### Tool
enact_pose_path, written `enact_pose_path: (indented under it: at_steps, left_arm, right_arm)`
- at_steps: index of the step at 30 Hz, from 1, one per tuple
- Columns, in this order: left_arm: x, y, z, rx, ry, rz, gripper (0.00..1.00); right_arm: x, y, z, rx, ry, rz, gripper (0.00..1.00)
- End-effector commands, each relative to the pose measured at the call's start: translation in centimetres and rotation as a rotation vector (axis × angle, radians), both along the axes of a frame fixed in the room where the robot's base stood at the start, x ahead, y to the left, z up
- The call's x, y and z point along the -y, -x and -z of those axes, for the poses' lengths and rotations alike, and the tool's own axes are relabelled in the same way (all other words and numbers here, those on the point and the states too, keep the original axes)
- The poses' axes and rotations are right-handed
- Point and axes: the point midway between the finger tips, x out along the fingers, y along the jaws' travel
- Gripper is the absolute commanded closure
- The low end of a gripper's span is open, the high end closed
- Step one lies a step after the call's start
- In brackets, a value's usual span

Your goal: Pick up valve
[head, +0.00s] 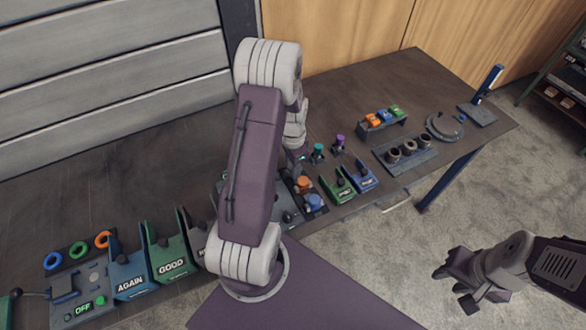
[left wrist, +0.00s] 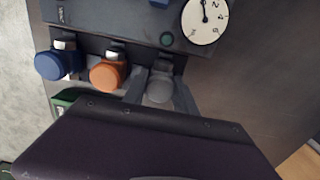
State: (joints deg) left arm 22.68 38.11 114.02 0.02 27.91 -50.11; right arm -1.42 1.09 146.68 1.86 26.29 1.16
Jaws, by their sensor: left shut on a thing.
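In the left wrist view, my left gripper (left wrist: 159,97) has its two grey fingers on either side of a round grey valve knob (left wrist: 160,86) and is shut on it. The knob sits in line with an orange valve (left wrist: 107,75) and a blue valve (left wrist: 55,65), beside a dark panel. In the head view the orange valve (head: 303,183) and blue valve (head: 313,201) show just right of my left arm, which hides most of the gripper and the held valve. My right gripper (head: 462,288) is empty over the floor at lower right, its fingers apart.
A white dial (left wrist: 206,19) is near the held knob. Teal (head: 318,152) and purple (head: 339,142) pieces stand behind the valves. Green (head: 338,188) and blue (head: 362,180) bins are to the right. AGAIN (head: 130,282) and GOOD (head: 172,263) bins stand left. The table's back left is clear.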

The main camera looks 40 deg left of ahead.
Motion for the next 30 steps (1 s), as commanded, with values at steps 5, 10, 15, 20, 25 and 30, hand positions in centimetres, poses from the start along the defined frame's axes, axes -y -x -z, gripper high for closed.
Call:
enact_pose_path:
  at_steps: [5, 10, 15, 20, 25, 30]
  left_arm:
    - [0.0, 0.0, 0.0, 0.001, 0.000, 0.000, 1.00]
    - [-0.1, -0.1, -1.1, 0.005, -0.002, 0.000, 1.00]
    - [-0.1, -0.2, -4.1, 0.007, -0.003, 0.000, 1.00]
    - [2.9, -2.0, -6.1, 0.005, -0.002, 0.007, 1.00]
    - [6.3, -4.0, -8.4, 0.006, -0.001, 0.007, 1.00]
    - [8.8, -5.6, -10.2, 0.004, -0.001, 0.003, 1.00]
  right_arm:
    - [0.0, 0.0, 0.0, 0.000, 0.000, 0.000, 0.64]
    - [0.0, 0.0, 0.0, 0.000, 0.000, 0.000, 0.64]
    - [0.0, 0.0, 0.0, 0.000, 0.000, 0.000, 0.64]
    - [0.0, 0.0, 0.2, 0.000, 0.000, 0.000, 0.64]
    - [0.0, 0.0, 0.3, 0.000, 0.000, 0.000, 0.64]
    - [0.0, 0.0, 0.3, 0.000, 0.000, 0.000, 0.64]
